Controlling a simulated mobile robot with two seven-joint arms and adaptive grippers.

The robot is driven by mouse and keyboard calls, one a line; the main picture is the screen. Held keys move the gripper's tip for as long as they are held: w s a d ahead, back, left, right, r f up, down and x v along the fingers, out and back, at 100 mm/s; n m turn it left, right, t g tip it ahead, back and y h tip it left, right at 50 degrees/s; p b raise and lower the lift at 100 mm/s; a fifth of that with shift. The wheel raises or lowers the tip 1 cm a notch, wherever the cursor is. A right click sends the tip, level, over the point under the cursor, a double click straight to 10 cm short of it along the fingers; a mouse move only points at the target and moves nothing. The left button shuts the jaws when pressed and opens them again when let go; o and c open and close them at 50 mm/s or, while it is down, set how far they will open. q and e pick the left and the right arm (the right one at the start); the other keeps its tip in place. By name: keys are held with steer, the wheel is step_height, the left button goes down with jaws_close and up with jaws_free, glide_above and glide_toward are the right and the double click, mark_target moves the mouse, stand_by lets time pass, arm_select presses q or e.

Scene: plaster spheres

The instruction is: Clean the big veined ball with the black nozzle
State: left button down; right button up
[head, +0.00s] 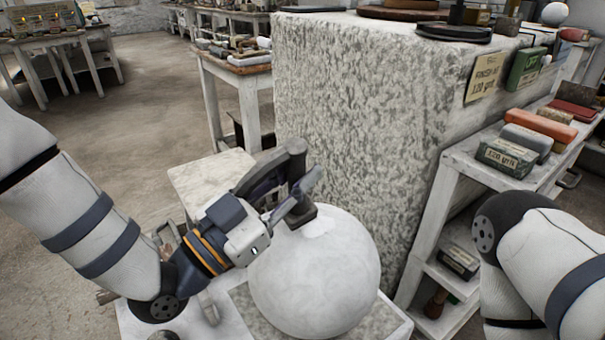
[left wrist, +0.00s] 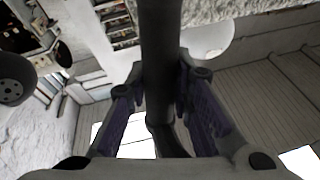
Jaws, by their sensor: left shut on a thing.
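The big veined ball (head: 315,275) is pale grey-white and sits on a stone slab (head: 250,310) at the bottom middle of the head view. My left gripper (head: 290,180) is above its upper left side. It is shut on the black nozzle (head: 302,212), whose dark end is at the top of the ball. I cannot tell whether it touches the surface. A lighter patch shows on the ball beside the nozzle. In the left wrist view the nozzle (left wrist: 160,65) is a dark shaft between the two fingers. My right gripper is out of view; only its arm shows.
A tall rough stone block (head: 350,130) stands right behind the ball. A white shelf unit (head: 435,215) with boxes and blocks, including an orange block (head: 541,123), is to the right. A low pale stool (head: 210,170) is behind my left gripper. Open floor lies at the left.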

arm_select(q)
steer(key=w+d+g+y+p, duration=0.1)
steer(key=w+d, duration=0.2)
steer(key=d, duration=0.2)
steer(key=shift+w+g, duration=0.3)
steer(key=shift+w, duration=0.05)
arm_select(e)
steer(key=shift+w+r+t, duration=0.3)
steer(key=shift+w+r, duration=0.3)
arm_select(q)
steer(key=shift+f, duration=0.5)
steer(key=shift+s+a+r+p, duration=0.15)
steer(key=shift+s+a+p, duration=0.3)
steer(key=shift+a+p, duration=0.25)
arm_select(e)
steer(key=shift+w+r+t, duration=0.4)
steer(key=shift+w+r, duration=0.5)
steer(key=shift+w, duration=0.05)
